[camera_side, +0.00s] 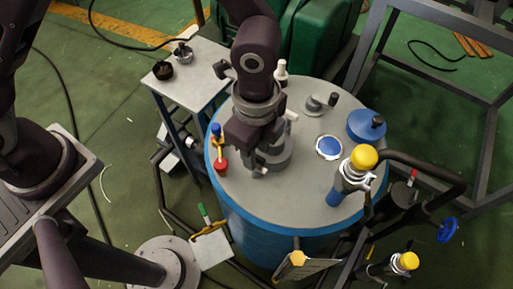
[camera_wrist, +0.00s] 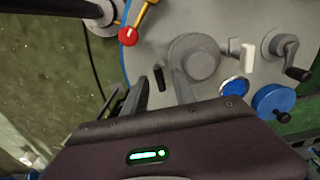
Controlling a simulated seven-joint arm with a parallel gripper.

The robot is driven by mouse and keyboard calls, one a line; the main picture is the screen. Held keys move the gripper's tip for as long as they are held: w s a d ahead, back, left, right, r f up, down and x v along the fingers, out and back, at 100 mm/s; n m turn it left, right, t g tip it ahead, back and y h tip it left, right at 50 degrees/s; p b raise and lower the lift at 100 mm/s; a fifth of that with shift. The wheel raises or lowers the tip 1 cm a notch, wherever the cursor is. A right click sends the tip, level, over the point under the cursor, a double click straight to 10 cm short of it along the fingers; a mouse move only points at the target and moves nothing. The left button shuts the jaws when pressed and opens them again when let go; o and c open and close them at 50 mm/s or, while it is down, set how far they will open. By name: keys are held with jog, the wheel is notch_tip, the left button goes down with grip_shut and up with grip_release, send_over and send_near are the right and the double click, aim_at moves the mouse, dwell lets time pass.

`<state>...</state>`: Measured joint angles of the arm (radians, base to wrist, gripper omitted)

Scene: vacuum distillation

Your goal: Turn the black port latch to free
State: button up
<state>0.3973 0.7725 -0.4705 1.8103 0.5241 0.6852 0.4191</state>
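The black port latch (camera_wrist: 159,77) shows in the wrist view as a small dark bar beside the round grey port (camera_wrist: 195,56). My gripper (camera_wrist: 160,86) is open, with one finger on each side of the latch in the picture. I cannot tell whether either finger touches it. The right finger overlaps the near edge of the port. In the side view my gripper (camera_side: 259,168) is low over the blue tank's grey lid (camera_side: 310,195), at the port (camera_side: 278,158). The arm and gripper hide the latch there.
A red-tipped yellow lever (camera_side: 220,160) stands left of my gripper on the lid. A white handle (camera_wrist: 247,56), a grey crank fitting (camera_wrist: 287,52) and a blue knob (camera_wrist: 273,101) lie to the right. A yellow-capped fitting (camera_side: 355,170) rises at the lid's right edge.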

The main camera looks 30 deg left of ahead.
notch_tip(320, 180, up, 7)
jog(key=shift+f, duration=0.1)
